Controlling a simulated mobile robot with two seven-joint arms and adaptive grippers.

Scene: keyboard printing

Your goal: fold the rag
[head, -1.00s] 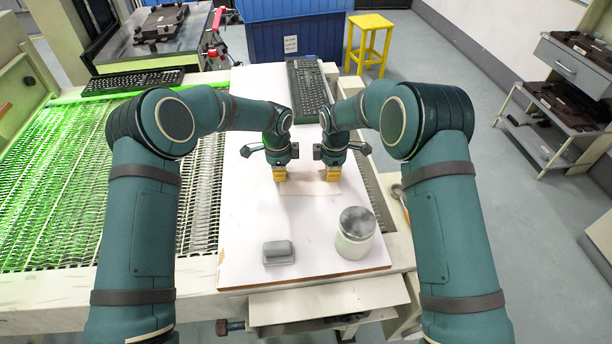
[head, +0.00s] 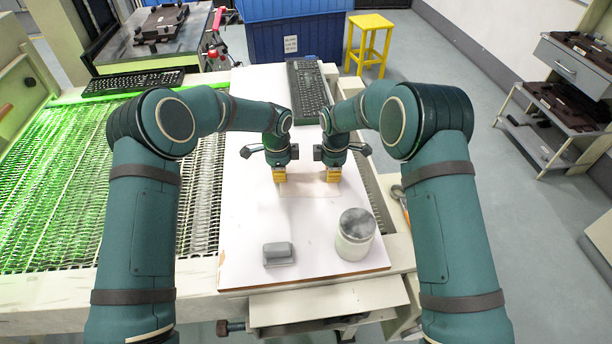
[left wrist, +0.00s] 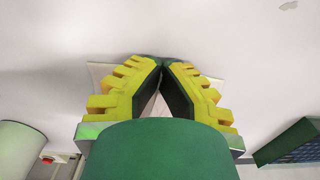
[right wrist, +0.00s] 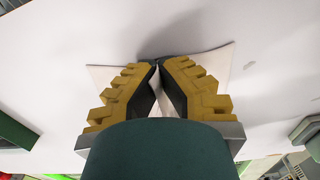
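The rag (head: 308,188) is a thin pale beige cloth lying on the white board, hard to tell from it in colour. My left gripper (head: 279,179) is at the rag's left side, and my right gripper (head: 333,179) is at its right side. In the left wrist view the yellow fingers (left wrist: 162,64) meet at their tips on the rag, which shows beside them (left wrist: 101,72). In the right wrist view the fingertips (right wrist: 158,63) also meet on the rag (right wrist: 218,60). The pinched cloth itself is mostly hidden by the fingers.
The white board (head: 245,215) has a grey block-shaped object (head: 279,254) and a grey-lidded white jar (head: 355,235) near its front. A black keyboard (head: 309,90) lies at the back. Another keyboard (head: 133,82) lies on the green-lit conveyor (head: 60,190) to the left.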

